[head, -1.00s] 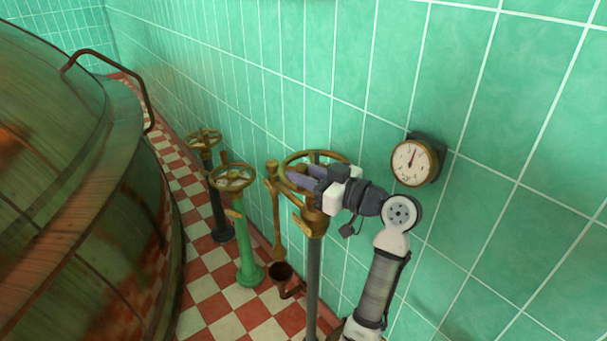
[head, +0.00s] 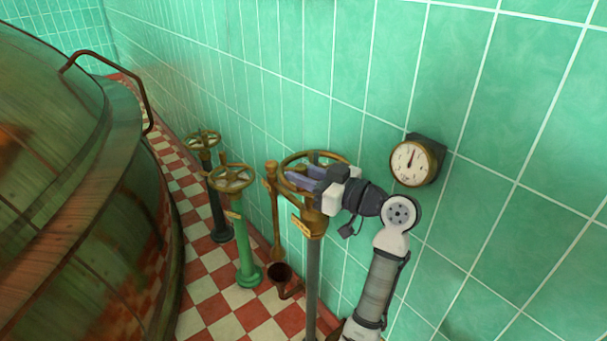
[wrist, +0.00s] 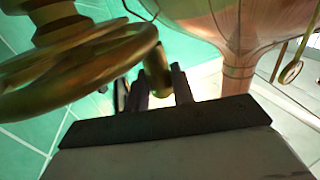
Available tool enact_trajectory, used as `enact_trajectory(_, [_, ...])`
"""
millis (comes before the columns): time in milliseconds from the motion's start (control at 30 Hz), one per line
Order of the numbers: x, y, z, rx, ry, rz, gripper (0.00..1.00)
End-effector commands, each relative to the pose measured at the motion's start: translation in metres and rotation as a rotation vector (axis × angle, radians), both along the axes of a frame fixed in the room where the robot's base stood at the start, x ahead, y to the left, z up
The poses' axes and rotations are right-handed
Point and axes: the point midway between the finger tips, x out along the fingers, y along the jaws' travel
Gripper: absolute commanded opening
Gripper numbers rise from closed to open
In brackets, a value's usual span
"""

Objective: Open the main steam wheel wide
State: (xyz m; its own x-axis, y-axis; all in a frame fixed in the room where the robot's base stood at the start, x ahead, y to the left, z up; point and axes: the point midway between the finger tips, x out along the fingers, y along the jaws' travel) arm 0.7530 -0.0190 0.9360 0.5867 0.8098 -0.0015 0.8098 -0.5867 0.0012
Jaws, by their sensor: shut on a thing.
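The nearest brass handwheel (head: 318,156) tops a grey post by the green tiled wall. A tag (head: 300,228) hangs below it, its lettering too small to read. My gripper (head: 300,178) reaches in from the right at the wheel's near side. In the wrist view the wheel rim (wrist: 80,75) fills the upper left. A brass knob (wrist: 157,70) stands at its edge between my two fingers (wrist: 160,90), and my gripper is shut on it. The exact contact is partly hidden. How far the wheel is turned cannot be told.
A green-post wheel (head: 232,178) and a dark-post wheel (head: 203,140) stand farther left. A round gauge (head: 410,163) is on the wall at right. A large copper kettle (head: 80,200) fills the left. A small dark cup (head: 280,272) is low beside the post.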

Motion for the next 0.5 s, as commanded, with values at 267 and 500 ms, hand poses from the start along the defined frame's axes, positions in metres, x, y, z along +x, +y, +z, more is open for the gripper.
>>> enact_trajectory(267, [0.0017, -0.0041, 0.001, 0.003, -0.001, -0.013, 0.44])
enact_trajectory(500, [0.0005, -0.0025, 0.0004, 0.002, -0.001, -0.007, 0.44])
